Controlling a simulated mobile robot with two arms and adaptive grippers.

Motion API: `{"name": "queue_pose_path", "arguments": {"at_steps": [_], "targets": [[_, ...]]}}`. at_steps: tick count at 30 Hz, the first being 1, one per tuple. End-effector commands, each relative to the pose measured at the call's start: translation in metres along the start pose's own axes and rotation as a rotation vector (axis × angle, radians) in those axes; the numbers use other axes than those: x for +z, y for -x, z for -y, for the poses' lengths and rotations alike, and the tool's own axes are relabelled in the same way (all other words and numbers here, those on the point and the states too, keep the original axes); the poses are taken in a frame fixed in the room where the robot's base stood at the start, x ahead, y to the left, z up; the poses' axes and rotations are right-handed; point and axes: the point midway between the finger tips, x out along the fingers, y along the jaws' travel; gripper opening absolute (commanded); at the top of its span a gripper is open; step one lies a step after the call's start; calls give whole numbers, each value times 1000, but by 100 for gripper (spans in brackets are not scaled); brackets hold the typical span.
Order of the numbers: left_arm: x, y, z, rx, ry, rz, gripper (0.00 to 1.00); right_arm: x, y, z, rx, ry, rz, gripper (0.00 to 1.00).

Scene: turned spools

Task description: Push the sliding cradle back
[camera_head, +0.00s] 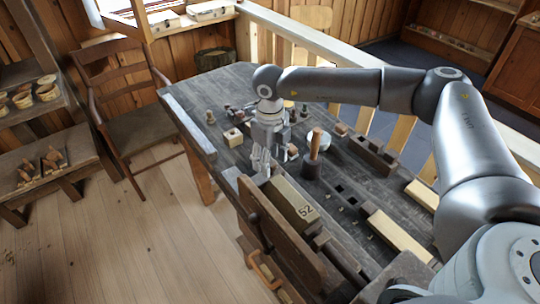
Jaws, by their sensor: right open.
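A long olive-tan block marked 52 (293,200) lies along the near left edge of the dark workbench (235,90). It may be the sliding cradle, but I cannot tell for sure. My right gripper (263,165) points down at the far end of this block, with its fingers open. I cannot tell whether the fingers touch the block. My right arm reaches in from the right, over the bench. My left gripper is not in view.
A dark upright board (278,235) stands along the bench's left side. A mallet (314,150) stands close right of my right gripper. Small turned pieces and pale wood bars (398,236) lie on the bench. A chair (140,120) stands left; the floor there is clear.

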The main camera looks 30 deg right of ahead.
Motion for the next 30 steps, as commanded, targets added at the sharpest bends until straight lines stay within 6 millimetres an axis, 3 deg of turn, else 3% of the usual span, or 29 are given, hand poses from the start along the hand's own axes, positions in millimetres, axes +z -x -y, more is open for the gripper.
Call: {"name": "queue_pose_path", "arguments": {"at_steps": [9,21,30], "targets": [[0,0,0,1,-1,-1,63,0,-3,0,0,0,1,49],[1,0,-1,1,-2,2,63,0,-2,0,-1,-1,1,0],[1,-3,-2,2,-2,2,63,3,-3,2,-1,-2,1,0]]}}
